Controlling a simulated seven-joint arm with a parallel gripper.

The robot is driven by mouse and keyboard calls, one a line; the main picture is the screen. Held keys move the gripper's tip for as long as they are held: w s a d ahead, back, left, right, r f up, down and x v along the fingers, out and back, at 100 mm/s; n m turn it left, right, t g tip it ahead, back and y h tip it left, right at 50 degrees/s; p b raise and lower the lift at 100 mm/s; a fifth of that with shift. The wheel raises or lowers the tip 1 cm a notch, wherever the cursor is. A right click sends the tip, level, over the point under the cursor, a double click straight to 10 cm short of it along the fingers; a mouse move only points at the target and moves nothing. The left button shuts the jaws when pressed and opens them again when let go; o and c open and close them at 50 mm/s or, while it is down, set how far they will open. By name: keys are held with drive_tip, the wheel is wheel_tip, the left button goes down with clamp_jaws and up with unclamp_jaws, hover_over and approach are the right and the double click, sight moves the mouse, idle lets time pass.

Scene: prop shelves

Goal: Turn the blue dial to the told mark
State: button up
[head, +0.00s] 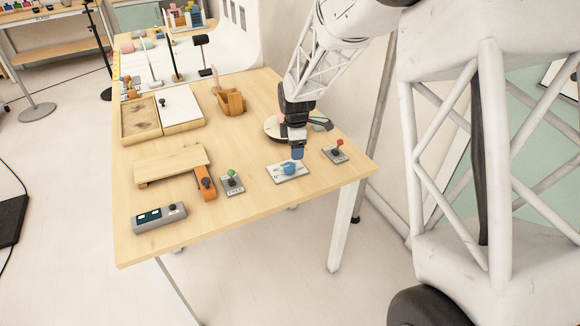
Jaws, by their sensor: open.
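The blue dial (290,168) sits on a small pale plate (279,176) with faint markings, near the front right of the wooden table. My gripper (297,155) hangs pointing down just above and slightly behind the dial. It is open and holds nothing. The gap between its fingers and the dial is too small to judge in this view, so I cannot tell whether they touch. The marks on the plate are too small to read, and the dial's pointer direction is not clear.
A red-knobbed lever box (335,152) stands close right of the dial, and a green-knobbed one (231,183) stands to its left. A grey device (158,217), a low wooden stand (170,164) and an orange piece (206,184) lie farther left. A round disc (273,128) lies behind my gripper.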

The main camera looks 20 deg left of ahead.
sight(290, 165)
drive_tip(key=shift+w+a+f+n, duration=0.2)
drive_tip(key=shift+a+f+n, duration=0.2)
drive_tip(key=shift+a+f, duration=0.6)
drive_tip(key=shift+a+r, duration=0.1)
drive_tip(key=shift+f, duration=3.9)
drive_tip(key=c, duration=0.9)
drive_tip(key=shift+c, duration=0.2)
